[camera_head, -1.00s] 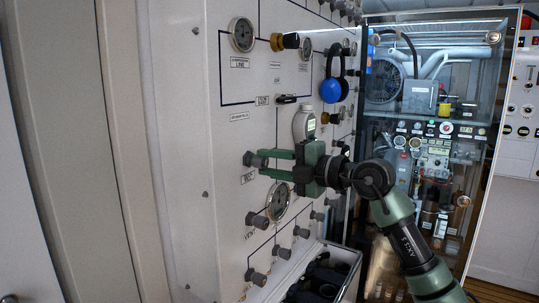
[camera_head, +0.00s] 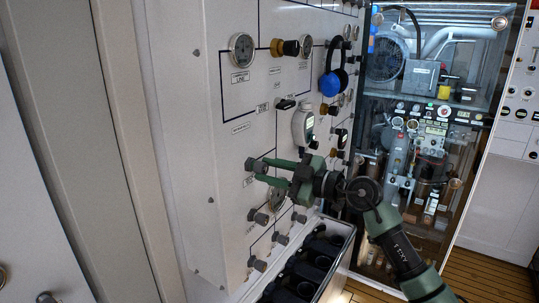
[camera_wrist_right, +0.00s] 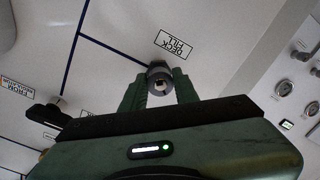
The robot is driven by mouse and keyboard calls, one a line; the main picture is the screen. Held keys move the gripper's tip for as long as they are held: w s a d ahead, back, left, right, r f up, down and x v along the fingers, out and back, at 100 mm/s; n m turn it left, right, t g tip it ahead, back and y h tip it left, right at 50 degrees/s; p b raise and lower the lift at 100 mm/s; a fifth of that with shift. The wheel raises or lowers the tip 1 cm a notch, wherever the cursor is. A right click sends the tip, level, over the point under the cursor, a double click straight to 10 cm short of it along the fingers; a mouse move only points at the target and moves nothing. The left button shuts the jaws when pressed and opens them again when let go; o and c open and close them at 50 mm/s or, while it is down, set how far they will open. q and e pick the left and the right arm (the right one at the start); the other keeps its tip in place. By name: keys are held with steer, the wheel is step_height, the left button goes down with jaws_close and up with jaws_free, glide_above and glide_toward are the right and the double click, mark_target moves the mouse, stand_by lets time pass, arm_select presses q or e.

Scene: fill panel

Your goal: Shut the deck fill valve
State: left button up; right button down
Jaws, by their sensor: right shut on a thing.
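The deck fill valve is a grey knob (camera_head: 252,164) near the left edge of the white panel. In the right wrist view the knob (camera_wrist_right: 159,77) shows end-on beside an upside-down "DECK FILL" label (camera_wrist_right: 173,45). My right gripper (camera_head: 262,168) reaches in from the right, and its green fingers are shut on this knob, one on each side. In the wrist view the fingers (camera_wrist_right: 159,90) flank the knob. The fingers partly hide the knob's stem in the head view. My left gripper is not in view.
The panel (camera_head: 235,108) carries gauges, several other knobs and a hand-held meter (camera_head: 302,124) above my gripper. Blue ear defenders (camera_head: 333,80) hang higher up. An open bin of dark holders (camera_head: 312,262) stands below. A glass-fronted machine cabinet (camera_head: 440,110) is behind.

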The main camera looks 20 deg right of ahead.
steer(key=shift+r+m, duration=0.15)
steer(key=shift+m, duration=0.45)
steer(key=shift+m+p, duration=0.4)
steer(key=shift+m, duration=0.5)
steer(key=m, duration=0.3)
steer(key=shift+f, duration=0.25)
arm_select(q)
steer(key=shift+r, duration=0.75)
arm_select(e)
steer(key=shift+a+m, duration=0.1)
steer(key=shift+m, duration=2)
steer(key=c, duration=1.1)
jaws_free()
steer(key=shift+s, duration=0.1)
